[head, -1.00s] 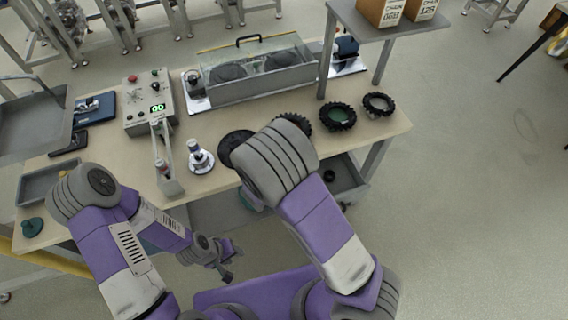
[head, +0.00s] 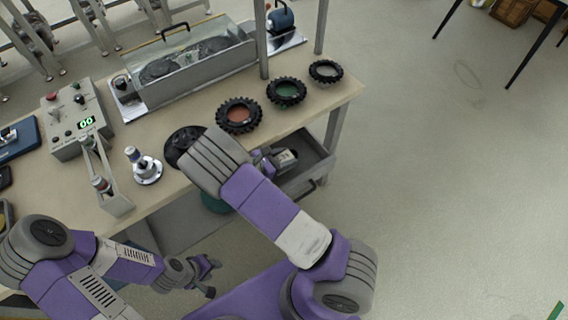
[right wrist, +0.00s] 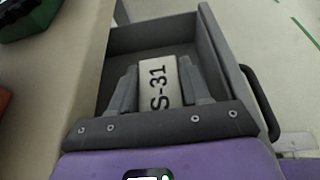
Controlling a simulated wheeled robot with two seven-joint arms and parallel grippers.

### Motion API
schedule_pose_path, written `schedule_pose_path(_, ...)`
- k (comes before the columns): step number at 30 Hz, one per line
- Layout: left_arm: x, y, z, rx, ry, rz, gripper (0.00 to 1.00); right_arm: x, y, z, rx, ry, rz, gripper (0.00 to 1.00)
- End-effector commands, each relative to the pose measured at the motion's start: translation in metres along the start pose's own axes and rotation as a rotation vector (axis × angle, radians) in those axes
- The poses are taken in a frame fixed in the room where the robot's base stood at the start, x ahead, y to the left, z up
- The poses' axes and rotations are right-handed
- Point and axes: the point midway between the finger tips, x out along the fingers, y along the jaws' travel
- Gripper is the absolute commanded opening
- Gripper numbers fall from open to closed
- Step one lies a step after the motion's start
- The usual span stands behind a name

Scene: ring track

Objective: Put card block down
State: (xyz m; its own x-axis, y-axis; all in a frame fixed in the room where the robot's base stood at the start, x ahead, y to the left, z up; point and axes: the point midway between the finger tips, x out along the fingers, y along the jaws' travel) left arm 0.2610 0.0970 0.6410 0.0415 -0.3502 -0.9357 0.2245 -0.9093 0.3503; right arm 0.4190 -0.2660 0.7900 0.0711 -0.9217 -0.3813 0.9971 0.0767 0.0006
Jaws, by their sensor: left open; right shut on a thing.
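The card block (right wrist: 160,84) is a pale block with the black marking "S-31". My right gripper (right wrist: 158,88) is shut on it, with one finger on each side. The open grey drawer (right wrist: 218,58) under the table lies beneath it; whether the block touches the drawer floor I cannot tell. In the head view the block (head: 287,158) shows over the drawer (head: 318,170), just beyond my right forearm. My left gripper (head: 210,277) is open and empty, low in front of the table.
The table (head: 330,97) carries several black knobbly rings (head: 286,92), a control box (head: 75,125), a clear-covered unit (head: 190,75) and a small chrome stand (head: 146,168). The drawer has a dark handle (right wrist: 262,103) on its outer side. Floor to the right is clear.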

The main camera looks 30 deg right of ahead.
Motion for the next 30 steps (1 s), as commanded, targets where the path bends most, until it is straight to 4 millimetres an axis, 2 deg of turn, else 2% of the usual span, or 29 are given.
schedule_pose_path(3, 0.008, -0.003, 0.000, 0.000, 0.000, 0.000, 0.43, 0.008, 0.000, -0.019, -0.004, -0.001, 0.000, 0.13)
schedule_pose_path(6, 0.011, -0.004, -0.001, 0.000, 0.000, 0.000, 0.43, 0.011, 0.000, -0.029, -0.002, 0.000, 0.001, 0.13)
schedule_pose_path(17, 0.012, -0.004, -0.001, 0.000, 0.000, 0.000, 0.43, 0.013, 0.000, -0.031, -0.001, 0.000, 0.001, 0.13)
schedule_pose_path(18, 0.011, -0.004, -0.001, 0.000, 0.000, 0.000, 0.43, 0.012, 0.000, -0.031, -0.001, 0.001, 0.001, 0.51)
schedule_pose_path(22, 0.011, -0.004, -0.001, 0.000, 0.000, 0.000, 0.43, 0.012, 0.000, -0.031, -0.001, 0.001, 0.001, 0.71)
schedule_pose_path(30, 0.011, -0.004, -0.001, 0.000, 0.000, 0.000, 0.43, 0.012, 0.000, -0.030, -0.001, 0.001, 0.001, 0.72)
